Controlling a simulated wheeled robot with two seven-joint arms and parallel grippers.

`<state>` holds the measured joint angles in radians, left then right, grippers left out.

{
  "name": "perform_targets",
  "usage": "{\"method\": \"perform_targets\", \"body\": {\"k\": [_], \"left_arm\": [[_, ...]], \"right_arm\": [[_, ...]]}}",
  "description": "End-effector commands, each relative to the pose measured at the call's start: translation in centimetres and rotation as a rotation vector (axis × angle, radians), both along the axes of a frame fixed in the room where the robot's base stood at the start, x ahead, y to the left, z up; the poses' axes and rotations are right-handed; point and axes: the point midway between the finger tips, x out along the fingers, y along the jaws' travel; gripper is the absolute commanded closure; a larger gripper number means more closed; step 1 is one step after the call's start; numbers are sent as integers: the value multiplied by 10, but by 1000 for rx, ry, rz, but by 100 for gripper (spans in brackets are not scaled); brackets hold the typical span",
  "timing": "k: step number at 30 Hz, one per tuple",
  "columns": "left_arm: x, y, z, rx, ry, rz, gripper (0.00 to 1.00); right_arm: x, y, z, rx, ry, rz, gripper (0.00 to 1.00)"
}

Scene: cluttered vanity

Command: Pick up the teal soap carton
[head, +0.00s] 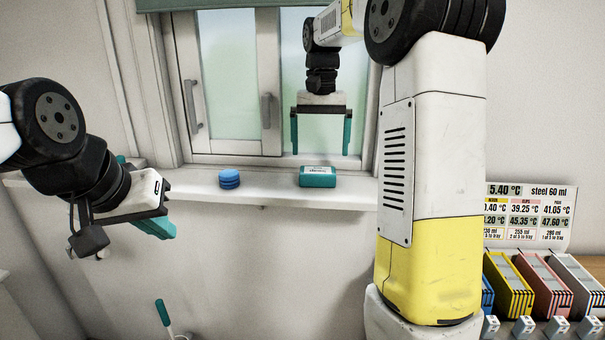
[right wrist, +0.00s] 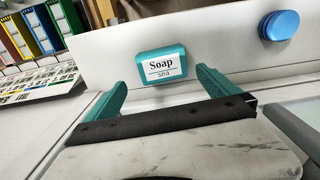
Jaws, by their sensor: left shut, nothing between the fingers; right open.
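The teal soap carton (head: 317,177) lies on the window sill in the head view, with a white label on top. In the right wrist view the carton (right wrist: 163,57) shows its "Soap sea" label. My right gripper (head: 320,150) is open and empty above the carton, its fingers pointing down and spread wider than the carton. In the right wrist view the carton sits beyond the right gripper's fingertips (right wrist: 160,78), roughly between them and apart from both. My left gripper (head: 156,228) is shut and empty at the left, below the sill's height in the picture.
A stack of blue round pieces (head: 229,179) stands on the sill left of the carton; it also shows in the right wrist view (right wrist: 280,25). The window (head: 230,80) is behind. Coloured boxes (head: 545,285) and a printed chart (head: 527,215) are at the right.

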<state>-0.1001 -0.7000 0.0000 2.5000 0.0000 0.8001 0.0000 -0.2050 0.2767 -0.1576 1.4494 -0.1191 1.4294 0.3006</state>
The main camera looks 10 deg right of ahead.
Motion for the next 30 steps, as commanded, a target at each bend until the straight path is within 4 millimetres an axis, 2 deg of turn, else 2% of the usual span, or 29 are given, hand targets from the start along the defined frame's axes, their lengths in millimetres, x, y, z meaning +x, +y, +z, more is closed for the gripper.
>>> {"method": "perform_targets", "body": {"k": [15,24,26,30], "left_arm": [[0,0,0,0,0,0,100],[0,0,0,0,0,0,100],[0,0,0,0,0,0,100],[0,0,0,0,0,0,100]], "right_arm": [[-1,5,-66,1,0,0,0],[-1,5,-73,1,-2,0,0],[-1,5,-73,1,-2,0,10],[-1,5,-72,1,-2,1,37]]}}
